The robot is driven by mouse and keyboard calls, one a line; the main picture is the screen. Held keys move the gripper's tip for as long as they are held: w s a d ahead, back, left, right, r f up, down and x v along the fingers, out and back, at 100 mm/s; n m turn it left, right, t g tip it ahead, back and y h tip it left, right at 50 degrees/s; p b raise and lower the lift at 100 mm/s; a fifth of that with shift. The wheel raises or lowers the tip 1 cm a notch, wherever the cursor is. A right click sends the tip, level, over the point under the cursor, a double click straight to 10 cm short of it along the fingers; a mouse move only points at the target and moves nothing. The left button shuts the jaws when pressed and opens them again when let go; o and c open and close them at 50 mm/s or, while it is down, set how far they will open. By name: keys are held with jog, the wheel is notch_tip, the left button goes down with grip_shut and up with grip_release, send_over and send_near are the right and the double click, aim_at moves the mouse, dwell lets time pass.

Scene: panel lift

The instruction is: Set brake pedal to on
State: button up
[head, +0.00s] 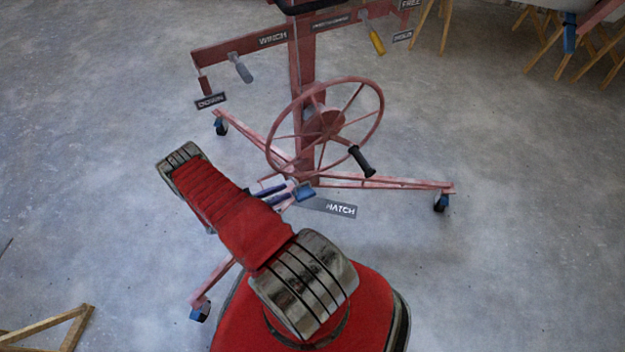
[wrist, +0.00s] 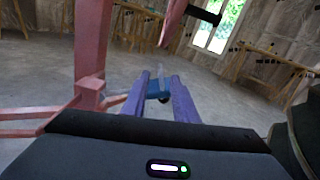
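A blue pedal-like block (head: 304,192) sits low at the foot of the red panel lift (head: 300,75), beside a grey sign that seems to read HATCH (head: 341,208). I cannot read a brake label or tell the pedal's setting. My gripper (head: 272,194) is low beside the block, its fingers pointing toward it, partly hidden by my arm. In the wrist view my gripper (wrist: 159,80) has its two purple fingers apart, with the blue block (wrist: 154,90) showing between and beyond them. Contact cannot be told.
A spoked handwheel (head: 325,124) with a black handle stands above the block. A grey lever (head: 242,70) and a yellow lever (head: 377,40) hang from the crossbar. The lift's legs on casters (head: 440,203) spread across open floor. A wooden frame (head: 50,335) lies at lower left.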

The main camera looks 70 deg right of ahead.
aim_at(307, 182)
jog(key=x, duration=1.3)
jog(key=shift+c, duration=0.2)
grip_shut()
dwell(0.4)
